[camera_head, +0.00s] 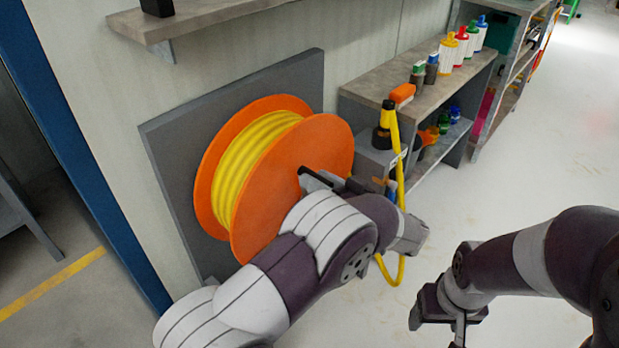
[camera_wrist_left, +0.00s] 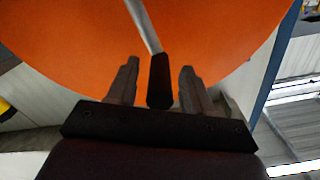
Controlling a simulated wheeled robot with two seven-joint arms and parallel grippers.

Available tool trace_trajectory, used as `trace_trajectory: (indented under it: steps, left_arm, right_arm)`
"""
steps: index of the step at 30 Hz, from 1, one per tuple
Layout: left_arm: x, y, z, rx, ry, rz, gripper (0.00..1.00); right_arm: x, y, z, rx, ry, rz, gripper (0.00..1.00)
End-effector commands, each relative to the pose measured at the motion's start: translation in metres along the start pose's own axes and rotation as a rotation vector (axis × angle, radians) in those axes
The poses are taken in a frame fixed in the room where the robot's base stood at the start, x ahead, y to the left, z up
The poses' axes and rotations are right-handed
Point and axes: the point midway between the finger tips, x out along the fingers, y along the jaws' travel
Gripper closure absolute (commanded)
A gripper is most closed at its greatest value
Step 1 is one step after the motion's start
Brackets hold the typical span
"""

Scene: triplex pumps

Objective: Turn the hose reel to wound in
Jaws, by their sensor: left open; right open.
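The hose reel (camera_head: 325,145) has orange discs and yellow hose (camera_head: 250,165) wound between them. It is mounted on a grey panel on the wall. In the left wrist view the orange disc (camera_wrist_left: 70,45) fills the upper part, with a thin metal crank arm and a black handle (camera_wrist_left: 160,80) on it. My left gripper (camera_head: 318,178) is in front of the disc. Its open fingers (camera_wrist_left: 158,85) stand on either side of the black handle, with gaps to both. My right gripper (camera_head: 447,325) is low at the right, away from the reel, pointing down.
A yellow hose end (camera_head: 398,150) with an orange nozzle (camera_head: 402,93) hangs beside a grey box right of the reel. A shelf unit (camera_head: 420,85) with several bottles stands behind. A wall shelf (camera_head: 200,18) juts out above the reel. The floor (camera_head: 530,180) at the right is clear.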

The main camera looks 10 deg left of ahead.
Motion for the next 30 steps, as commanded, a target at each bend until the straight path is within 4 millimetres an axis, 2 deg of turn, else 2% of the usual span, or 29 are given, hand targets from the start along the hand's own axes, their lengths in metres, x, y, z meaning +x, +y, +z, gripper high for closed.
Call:
trace_trajectory:
  steps: [6,7,11,12,20,30]
  left_arm:
    - [0.0,0.0,0.0,0.0,0.0,0.0,0.49]
    - [0.0,0.0,0.0,0.0,0.0,0.0,0.53]
    - [0.0,0.0,0.0,0.0,0.0,0.0,0.95]
    - [0.0,0.0,0.0,0.0,0.0,0.0,1.0]
    - [0.0,0.0,-0.003,0.018,0.0,0.0,1.0]
    - [0.0,0.016,-0.017,0.199,-0.001,0.0,1.0]
  right_arm:
    - [0.0,0.0,0.0,0.0,0.0,0.0,0.31]
    - [0.0,0.0,0.0,0.0,0.0,0.0,0.31]
    - [0.0,0.0,0.0,0.0,0.0,0.0,0.31]
    - [0.0,0.0,0.0,0.0,0.0,0.0,0.31]
    - [-0.008,0.0,-0.001,0.0,0.0,0.0,0.31]
    - [-0.059,0.0,-0.007,0.0,0.0,0.0,0.31]
